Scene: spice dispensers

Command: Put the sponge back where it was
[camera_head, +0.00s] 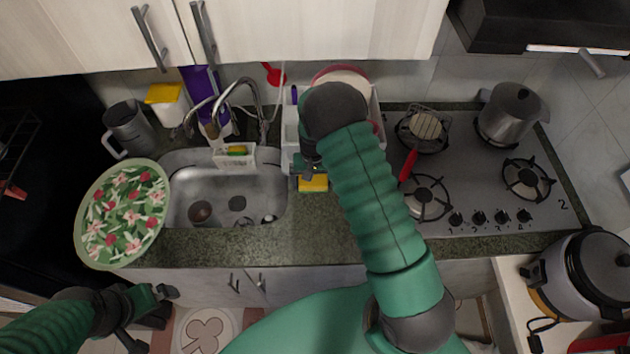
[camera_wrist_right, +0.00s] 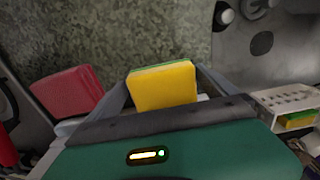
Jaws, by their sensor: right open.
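A yellow sponge with a green layer (camera_head: 313,183) is on the counter right of the sink, just below my right gripper (camera_head: 306,166). In the right wrist view the sponge (camera_wrist_right: 163,88) shows between the open fingers of my right gripper (camera_wrist_right: 163,92); I cannot tell whether they touch it. A white caddy (camera_head: 222,160) at the sink's back edge holds another yellow-green sponge (camera_head: 237,150). The caddy also shows in the right wrist view (camera_wrist_right: 285,100). My left gripper (camera_head: 155,296) is low at the left, away from the sponge; its jaw state is unclear.
The metal sink (camera_head: 270,190) and faucet (camera_head: 240,88) are left of the sponge. A flowered green tray (camera_head: 88,240) overhangs the counter's left front. The stove (camera_head: 462,195) is at right. A red block (camera_wrist_right: 68,90) shows in the wrist view. The counter front is clear.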

